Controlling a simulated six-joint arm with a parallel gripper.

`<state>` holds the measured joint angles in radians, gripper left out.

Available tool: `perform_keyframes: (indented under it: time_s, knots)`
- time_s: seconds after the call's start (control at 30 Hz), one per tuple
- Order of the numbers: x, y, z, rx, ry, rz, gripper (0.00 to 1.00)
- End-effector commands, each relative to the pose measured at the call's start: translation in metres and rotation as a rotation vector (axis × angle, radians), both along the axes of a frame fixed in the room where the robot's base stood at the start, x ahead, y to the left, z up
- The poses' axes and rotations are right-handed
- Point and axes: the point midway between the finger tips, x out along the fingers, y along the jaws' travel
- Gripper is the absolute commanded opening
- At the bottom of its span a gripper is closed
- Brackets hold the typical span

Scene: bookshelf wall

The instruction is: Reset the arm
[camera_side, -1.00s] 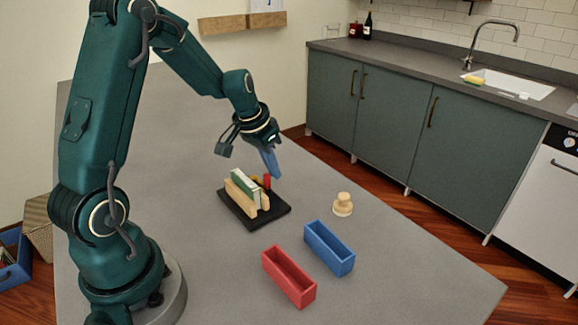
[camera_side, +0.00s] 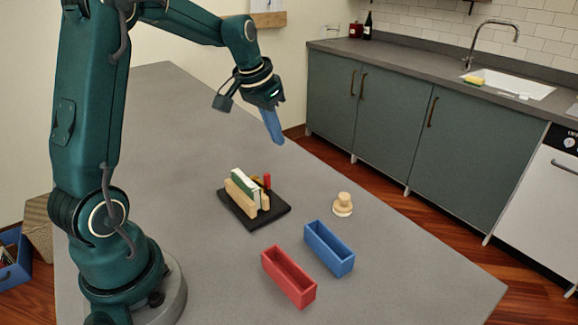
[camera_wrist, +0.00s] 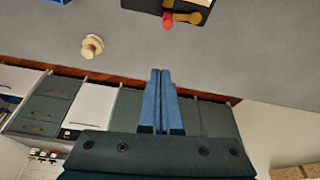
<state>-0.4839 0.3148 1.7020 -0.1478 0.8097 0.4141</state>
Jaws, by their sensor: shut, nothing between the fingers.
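My gripper (camera_side: 273,126) is shut and empty, its blue fingers pointing down and held well above the table. In the wrist view my gripper (camera_wrist: 160,75) shows its two blue fingers pressed together with nothing between them. Below it in the side view, a black tray (camera_side: 238,214) on the table holds a green and white book-like block (camera_side: 243,184) between wooden pieces (camera_side: 238,197). A small red item (camera_side: 267,180) stands there too; the red item also shows in the wrist view (camera_wrist: 168,20).
A red open box (camera_side: 289,276) and a blue open box (camera_side: 329,248) sit on the grey table (camera_side: 400,270) at the front. A turned wooden piece (camera_side: 342,204) stands to the right of the tray. The table's left and back areas are clear.

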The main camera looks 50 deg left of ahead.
Motion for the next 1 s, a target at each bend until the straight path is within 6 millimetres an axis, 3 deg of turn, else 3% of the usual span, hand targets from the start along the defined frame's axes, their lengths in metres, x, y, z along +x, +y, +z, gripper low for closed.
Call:
perform_keyframes:
  time_s: [0.13, 0.57, 0.77, 1.0]
  knots:
    - [-0.004, 0.0, 0.01, 0.001, -0.001, 0.0, 0.0]
    - [-0.003, -0.004, 0.014, 0.003, -0.007, -0.013, 0.0]
    - [-0.007, -0.042, 0.054, 0.052, -0.1, -0.112, 0.0]
    - [-0.061, -0.105, 0.084, 0.077, -0.184, -0.222, 0.0]
